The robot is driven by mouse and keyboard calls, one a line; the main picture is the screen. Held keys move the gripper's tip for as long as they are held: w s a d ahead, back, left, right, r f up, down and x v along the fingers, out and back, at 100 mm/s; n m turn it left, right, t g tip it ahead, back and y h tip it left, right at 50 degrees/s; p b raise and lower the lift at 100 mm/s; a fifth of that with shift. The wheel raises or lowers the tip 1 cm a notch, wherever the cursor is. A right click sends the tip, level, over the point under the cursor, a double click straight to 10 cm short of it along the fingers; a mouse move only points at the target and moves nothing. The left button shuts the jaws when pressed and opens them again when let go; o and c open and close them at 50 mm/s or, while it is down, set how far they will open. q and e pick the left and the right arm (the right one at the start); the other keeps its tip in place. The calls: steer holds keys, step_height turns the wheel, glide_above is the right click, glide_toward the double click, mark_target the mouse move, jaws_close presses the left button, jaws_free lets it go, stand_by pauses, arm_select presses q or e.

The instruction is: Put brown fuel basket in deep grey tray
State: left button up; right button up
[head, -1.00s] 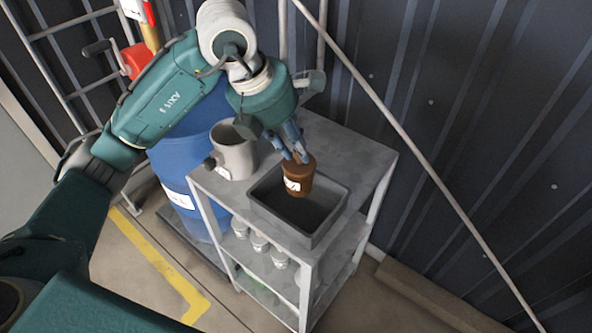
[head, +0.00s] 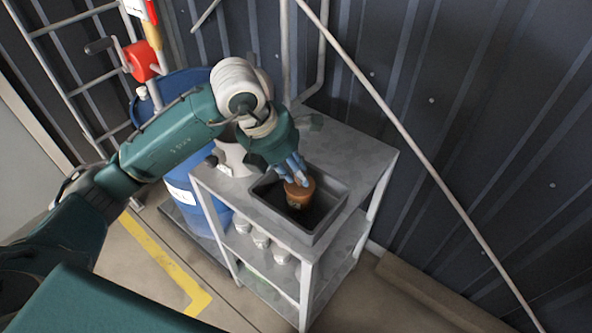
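The brown fuel basket (head: 299,194) is a small brown cylinder inside the walls of the deep grey tray (head: 318,232), near its middle. The tray stands on the top of a grey metal shelf cart. My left gripper (head: 294,178) reaches down over the tray with its blue-grey fingers at the top of the basket. The fingers seem to touch the basket top, but whether they grip it is hard to see. Whether the basket rests on the tray floor cannot be told. My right gripper is not in view.
A grey mug-like container (head: 234,160) stands on the cart top left of the tray, partly behind my arm. Several small jars (head: 261,240) sit on the cart's lower shelf. A blue drum (head: 180,160) is at the left. A diagonal pipe (head: 420,160) runs at the right.

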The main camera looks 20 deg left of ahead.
arm_select(q)
steer(key=o, duration=0.4)
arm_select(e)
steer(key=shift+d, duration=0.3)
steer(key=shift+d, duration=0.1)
arm_select(q)
steer(key=shift+r, duration=0.4)
steer(key=b+v, duration=0.2)
steer(key=v, duration=0.9)
steer(key=shift+s+a+r+b, duration=0.15)
steer(key=shift+r+b, duration=0.1)
steer(key=shift+b, duration=0.15)
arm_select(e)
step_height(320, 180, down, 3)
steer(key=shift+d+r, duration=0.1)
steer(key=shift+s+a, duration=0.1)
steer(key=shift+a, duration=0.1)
